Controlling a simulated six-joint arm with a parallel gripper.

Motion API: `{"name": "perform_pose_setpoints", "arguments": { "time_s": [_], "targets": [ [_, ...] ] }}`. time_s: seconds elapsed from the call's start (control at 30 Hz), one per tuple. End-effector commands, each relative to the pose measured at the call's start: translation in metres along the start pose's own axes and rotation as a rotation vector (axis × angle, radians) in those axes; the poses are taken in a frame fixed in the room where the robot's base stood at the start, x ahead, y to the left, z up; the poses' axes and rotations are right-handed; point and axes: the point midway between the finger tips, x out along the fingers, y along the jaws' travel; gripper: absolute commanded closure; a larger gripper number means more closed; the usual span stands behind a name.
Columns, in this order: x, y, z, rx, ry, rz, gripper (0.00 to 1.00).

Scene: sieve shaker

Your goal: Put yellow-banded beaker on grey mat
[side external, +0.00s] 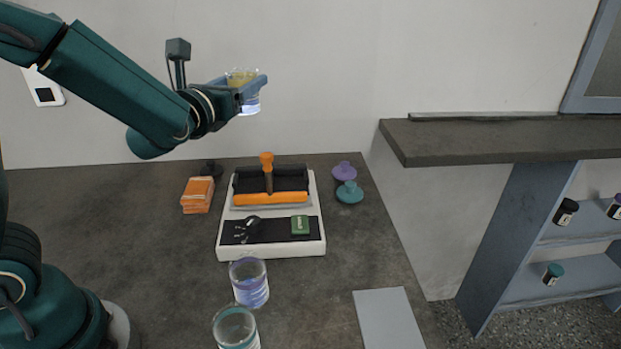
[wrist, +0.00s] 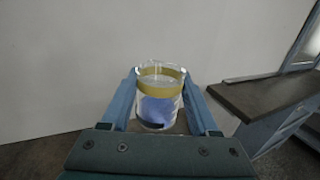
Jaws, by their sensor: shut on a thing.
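The yellow-banded beaker (wrist: 160,98) is clear glass with a blue patch below its yellow band. My gripper (wrist: 165,112) is shut on it, with one blue-grey finger on each side. In the side view my gripper (side external: 250,88) holds the beaker (side external: 250,103) upright, high above the back of the table and well clear of it. The fingers partly hide the beaker there. The grey mat (side external: 388,320) is a flat pale rectangle at the front right of the table, cut off by the bottom edge of the picture, with nothing on its visible part.
A white sieve shaker (side external: 270,248) with an orange-handled part stands mid-table. A purple-banded beaker (side external: 249,284) and a teal-banded beaker (side external: 236,330) stand left of the mat. Orange blocks (side external: 197,195) and purple (side external: 344,171) and teal (side external: 350,192) knobs flank the shaker. A dark shelf (side external: 480,143) is at right.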

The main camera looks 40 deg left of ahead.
Motion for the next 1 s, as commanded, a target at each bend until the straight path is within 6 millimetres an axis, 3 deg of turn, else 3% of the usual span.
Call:
{"name": "perform_pose_setpoints", "arguments": {
  "time_s": [0.13, 0.33, 0.87, 1.0],
  "targets": [
    [0.000, 0.000, -0.028, 0.007, 0.008, -0.002, 0.99],
    [0.000, 0.000, -0.053, 0.004, 0.004, -0.001, 0.99],
    [0.000, 0.000, -0.062, -0.001, -0.001, -0.001, 0.99],
    [0.000, 0.000, -0.074, 0.003, 0.003, 0.000, 0.99]
  ]
}}
